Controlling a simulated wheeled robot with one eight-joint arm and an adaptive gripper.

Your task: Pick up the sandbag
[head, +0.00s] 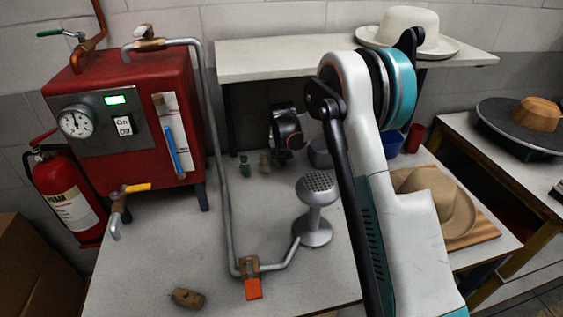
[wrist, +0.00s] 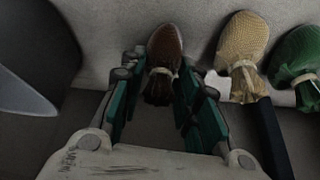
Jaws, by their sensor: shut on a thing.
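In the wrist view, my gripper (wrist: 163,82) is shut on the brown sandbag (wrist: 165,43), with its green-padded fingers on both sides of the bag's tied, frayed neck. The rounded brown body points away from my palm. A tan sandbag (wrist: 243,38) and a green sandbag (wrist: 298,52) lie to the right of it, apart from my fingers. There, my arm hides the brown sandbag and my fingers.
A red steam boiler (head: 130,110) stands left, its pipe (head: 224,180) running down to a perforated steam head (head: 316,190). A raised shelf (head: 290,58) carries a white hat (head: 407,30). A tan hat (head: 440,195) lies on a board at right. The table's front left is mostly clear.

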